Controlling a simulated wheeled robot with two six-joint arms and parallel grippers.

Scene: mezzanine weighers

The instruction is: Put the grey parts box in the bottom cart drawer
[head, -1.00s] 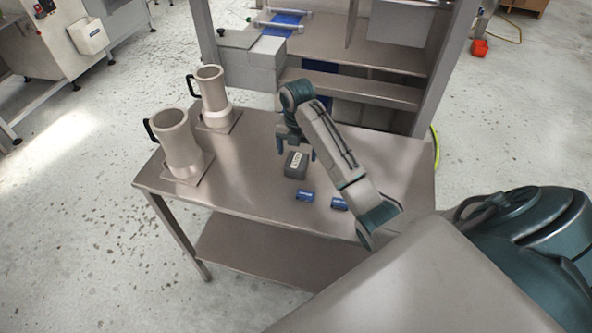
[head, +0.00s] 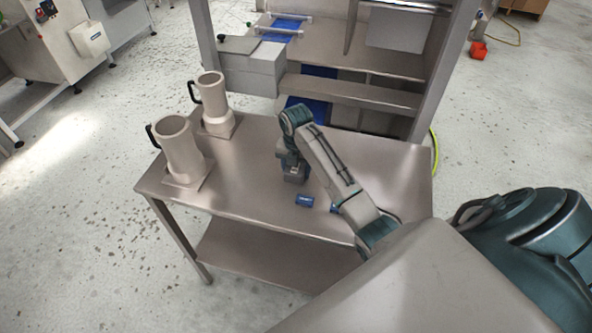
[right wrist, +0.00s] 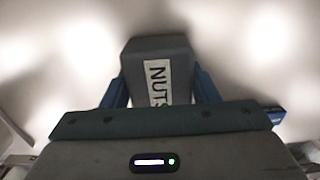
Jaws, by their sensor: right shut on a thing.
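The grey parts box (head: 295,178) is at the middle of the steel table (head: 245,190), mostly covered by my right gripper (head: 293,166) in the head view. In the right wrist view the box (right wrist: 140,58) carries a white label reading "NUTS". The right gripper's blue fingers (right wrist: 160,88) are on both sides of it, shut on it. I cannot tell whether the box touches the tabletop. My left gripper is out of view. I cannot make out a cart drawer in these frames.
A small blue box (head: 304,201) lies just in front of the gripper, with another (head: 334,208) partly behind my forearm. Two beige jugs (head: 180,150) with black handles stand at the table's left. A shelved steel frame (head: 350,88) stands behind the table. The table's right end is bare.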

